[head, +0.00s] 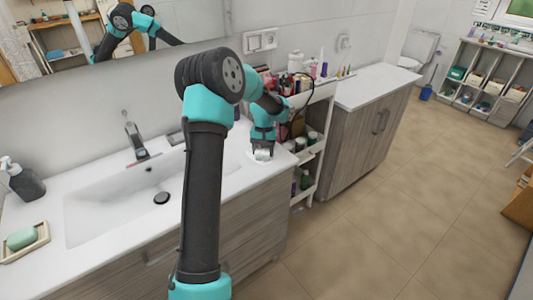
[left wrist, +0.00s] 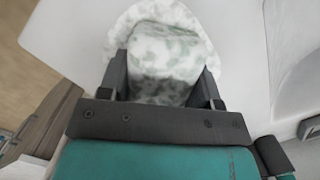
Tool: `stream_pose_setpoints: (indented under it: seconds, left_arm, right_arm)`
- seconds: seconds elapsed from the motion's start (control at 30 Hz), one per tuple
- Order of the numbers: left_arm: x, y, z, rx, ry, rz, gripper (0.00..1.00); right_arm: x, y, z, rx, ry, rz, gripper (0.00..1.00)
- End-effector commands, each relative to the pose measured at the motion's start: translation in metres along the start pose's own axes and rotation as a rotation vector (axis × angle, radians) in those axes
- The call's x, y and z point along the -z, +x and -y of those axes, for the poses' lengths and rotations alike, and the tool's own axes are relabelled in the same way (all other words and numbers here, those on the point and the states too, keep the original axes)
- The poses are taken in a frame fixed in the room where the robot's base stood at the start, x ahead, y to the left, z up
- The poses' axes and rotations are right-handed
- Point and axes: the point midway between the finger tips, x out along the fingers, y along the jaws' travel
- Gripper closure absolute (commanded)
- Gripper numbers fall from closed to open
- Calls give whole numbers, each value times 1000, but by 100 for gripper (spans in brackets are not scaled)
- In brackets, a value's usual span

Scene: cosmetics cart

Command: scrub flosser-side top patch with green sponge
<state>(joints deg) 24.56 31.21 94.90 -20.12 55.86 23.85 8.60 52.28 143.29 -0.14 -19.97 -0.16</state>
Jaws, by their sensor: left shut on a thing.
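My left gripper (head: 262,155) points down at the right end of the white sink counter, beside the cart. In the left wrist view its two dark fingers (left wrist: 163,80) are closed on the sides of a block, the sponge (left wrist: 168,50), which looks pale with grey-green mottling. A ring of white foam (left wrist: 122,35) lies around the sponge on the white top. Any patch under the sponge is hidden by it and the foam. In the head view the sponge shows only as a small whitish bit under the gripper. I cannot pick out the flosser. My right gripper is not in view.
A white cart (head: 312,145) crowded with bottles stands right of the counter. The basin (head: 120,205), faucet (head: 133,135), soap dispenser (head: 22,180) and a tray (head: 40,243) with a green bar lie left.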

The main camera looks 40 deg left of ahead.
Motion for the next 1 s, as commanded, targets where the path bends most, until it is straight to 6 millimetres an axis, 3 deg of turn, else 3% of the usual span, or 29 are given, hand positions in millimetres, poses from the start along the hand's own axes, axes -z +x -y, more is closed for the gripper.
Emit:
stream_pose_setpoints:
  seconds: [0.53, 1.0]
  left_arm:
    - [6, -2, 7, 0, 0, 0, 61]
    - [29, -3, 30, 0, -2, -1, 61]
  right_arm:
    - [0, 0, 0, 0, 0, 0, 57]
    - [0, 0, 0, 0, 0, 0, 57]
